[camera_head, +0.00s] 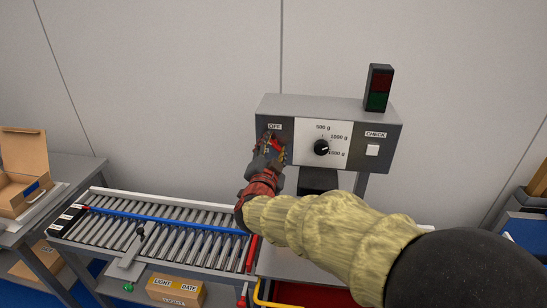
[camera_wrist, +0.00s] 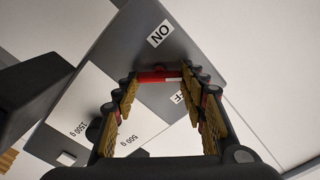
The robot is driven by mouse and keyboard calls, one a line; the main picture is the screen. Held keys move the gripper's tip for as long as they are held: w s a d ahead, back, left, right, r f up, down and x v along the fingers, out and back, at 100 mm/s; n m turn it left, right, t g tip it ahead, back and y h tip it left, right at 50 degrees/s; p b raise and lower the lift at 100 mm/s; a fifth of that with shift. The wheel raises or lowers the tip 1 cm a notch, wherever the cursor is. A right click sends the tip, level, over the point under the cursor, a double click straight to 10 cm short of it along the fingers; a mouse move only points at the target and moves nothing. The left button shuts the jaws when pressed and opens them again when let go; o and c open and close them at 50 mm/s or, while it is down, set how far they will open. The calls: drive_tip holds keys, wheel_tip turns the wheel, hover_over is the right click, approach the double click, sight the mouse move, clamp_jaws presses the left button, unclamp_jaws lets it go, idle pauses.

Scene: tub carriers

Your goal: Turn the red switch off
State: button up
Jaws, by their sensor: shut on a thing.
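The red switch (camera_wrist: 158,76) is on the left dark panel of the grey control box (camera_head: 275,103). In the wrist view it lies crosswise between my fingertips. In the head view my gripper (camera_head: 271,150) covers most of the switch, just below the OFF label (camera_head: 275,126). In the wrist view the ON label (camera_wrist: 160,33) is clear, and the other label is partly hidden by a finger. I cannot tell the switch's exact position.
The box also has a black dial (camera_head: 321,148) with gram marks, a white CHECK button (camera_head: 372,150) and a red-green lamp (camera_head: 378,88). A roller conveyor (camera_head: 160,236) runs below left. An open cardboard carton (camera_head: 22,196) stands on the far-left table.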

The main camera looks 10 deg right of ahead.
drive_tip(key=m+b, duration=0.4)
drive_tip(key=b, duration=0.1)
drive_tip(key=shift+f+m, duration=0.3)
drive_tip(key=m+b, duration=0.3)
drive_tip(key=shift+m+b, duration=1)
drive_tip(key=shift+b, duration=0.05)
drive_tip(key=o, duration=1.2)
drive_tip(key=shift+r, duration=0.1)
drive_tip(key=shift+s, duration=0.1)
drive_tip(key=v, duration=1.1)
drive_tip(key=shift+s+a, duration=0.1)
drive_tip(key=shift+s, duration=0.3)
